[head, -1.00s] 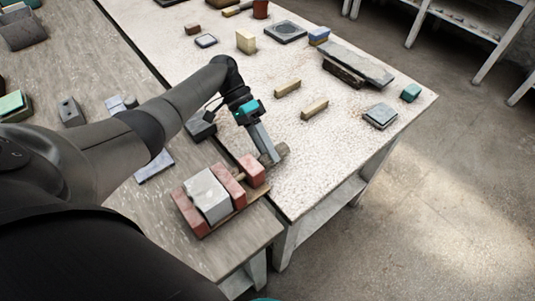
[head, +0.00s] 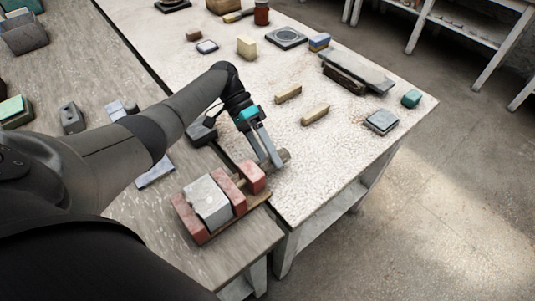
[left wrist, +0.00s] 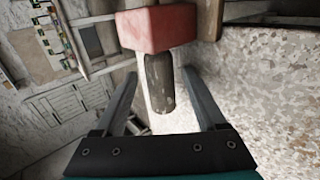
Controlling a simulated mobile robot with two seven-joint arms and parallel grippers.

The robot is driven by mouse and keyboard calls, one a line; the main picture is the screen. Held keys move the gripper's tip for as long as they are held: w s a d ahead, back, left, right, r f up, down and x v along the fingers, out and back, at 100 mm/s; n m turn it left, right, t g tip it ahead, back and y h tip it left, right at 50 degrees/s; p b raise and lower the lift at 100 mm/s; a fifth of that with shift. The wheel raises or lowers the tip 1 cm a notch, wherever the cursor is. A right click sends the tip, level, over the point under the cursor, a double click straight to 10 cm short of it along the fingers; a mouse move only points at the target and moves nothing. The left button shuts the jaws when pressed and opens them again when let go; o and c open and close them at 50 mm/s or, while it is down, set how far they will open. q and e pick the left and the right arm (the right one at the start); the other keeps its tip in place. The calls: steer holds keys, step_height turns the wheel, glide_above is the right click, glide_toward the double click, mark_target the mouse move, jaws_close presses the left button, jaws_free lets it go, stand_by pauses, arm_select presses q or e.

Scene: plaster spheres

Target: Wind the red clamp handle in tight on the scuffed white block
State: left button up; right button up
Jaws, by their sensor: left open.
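The clamp has red jaw blocks (head: 252,177) on a wooden base, near the corner of the grey table. The scuffed white block (head: 208,199) sits between the red jaws; whether they press on it I cannot tell. The clamp's handle (head: 283,155) looks worn grey-brown rather than red and sticks out beyond the outer red block. My left gripper (head: 272,165) is open at this handle. In the left wrist view the handle (left wrist: 160,82) lies between the two spread fingers, with visible gaps on both sides. My right gripper is not in view.
The pale speckled table (head: 330,145) is mostly clear beside the clamp. A dark block (head: 201,134) lies near my left forearm. The table edge is close to the clamp.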

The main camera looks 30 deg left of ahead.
arm_select(q)
steer(key=b+v, duration=0.1)
steer(key=v, duration=1.1)
steer(key=shift+s, duration=0.1)
steer(key=s+d+r+t+y+p, duration=0.25)
steer(key=d+r+y+p, duration=0.4)
steer(key=p, duration=0.45)
steer(key=shift+t, duration=0.25)
steer(key=x, duration=0.4)
steer(key=b+x, duration=0.1)
steer(key=x, duration=0.4)
steer(key=b+x, duration=0.1)
steer(key=x, duration=0.4)
steer(key=shift+w, duration=0.25)
steer(key=shift+c, duration=0.3)
